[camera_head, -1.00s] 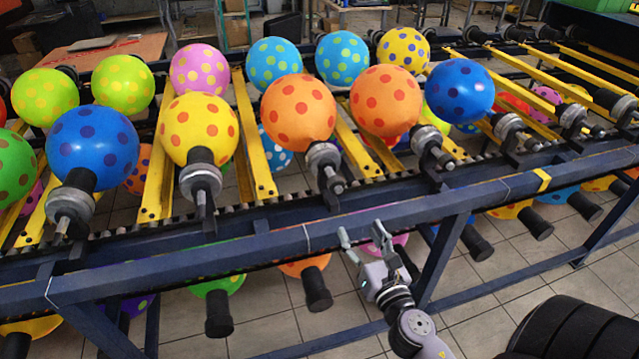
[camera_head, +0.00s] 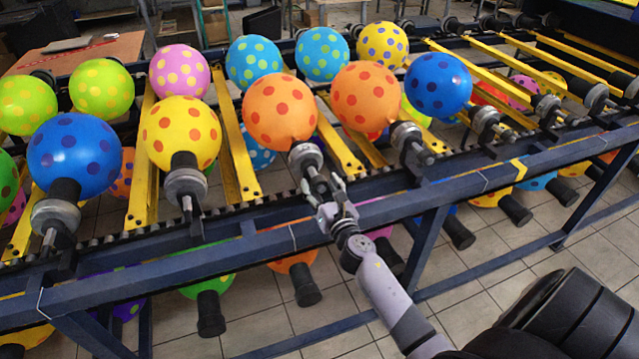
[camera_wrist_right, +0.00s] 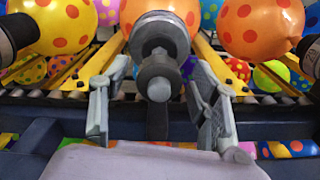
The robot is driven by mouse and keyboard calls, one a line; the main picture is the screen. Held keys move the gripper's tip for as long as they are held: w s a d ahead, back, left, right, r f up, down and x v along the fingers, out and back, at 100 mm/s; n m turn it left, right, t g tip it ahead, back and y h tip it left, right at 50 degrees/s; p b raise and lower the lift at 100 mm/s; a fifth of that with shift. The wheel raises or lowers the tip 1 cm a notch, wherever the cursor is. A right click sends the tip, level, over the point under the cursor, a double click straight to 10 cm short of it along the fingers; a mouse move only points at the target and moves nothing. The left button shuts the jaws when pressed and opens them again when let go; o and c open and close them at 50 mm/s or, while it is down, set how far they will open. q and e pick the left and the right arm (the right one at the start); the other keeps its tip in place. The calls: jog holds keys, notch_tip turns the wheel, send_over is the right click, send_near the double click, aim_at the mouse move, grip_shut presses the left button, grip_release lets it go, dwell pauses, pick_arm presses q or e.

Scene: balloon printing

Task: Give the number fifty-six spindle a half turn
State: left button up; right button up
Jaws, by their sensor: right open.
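The spindle in front of my right gripper is a grey cylinder with a narrower shaft end, holding an orange balloon with darker orange dots (camera_head: 280,112). I see this spindle (camera_head: 304,158) in the head view at the middle of the rack. In the right wrist view the spindle (camera_wrist_right: 158,88) points at the camera between the two fingers. My right gripper (camera_head: 326,188) is open, with its fingers on either side of the shaft end and visible gaps in the wrist view. I cannot read a number on this spindle. My left gripper is not in view.
Neighbouring spindles stand on both sides, one with a yellow balloon (camera_head: 180,133) and one with another orange balloon (camera_head: 365,97). A dark blue frame rail (camera_head: 420,200) runs below the spindles. More balloons hang under the rack. The tiled floor (camera_head: 480,285) in front is clear.

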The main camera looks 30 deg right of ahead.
jog(key=shift+w, duration=0.35)
jog(key=c, duration=1.1)
jog(key=shift+c, duration=0.2)
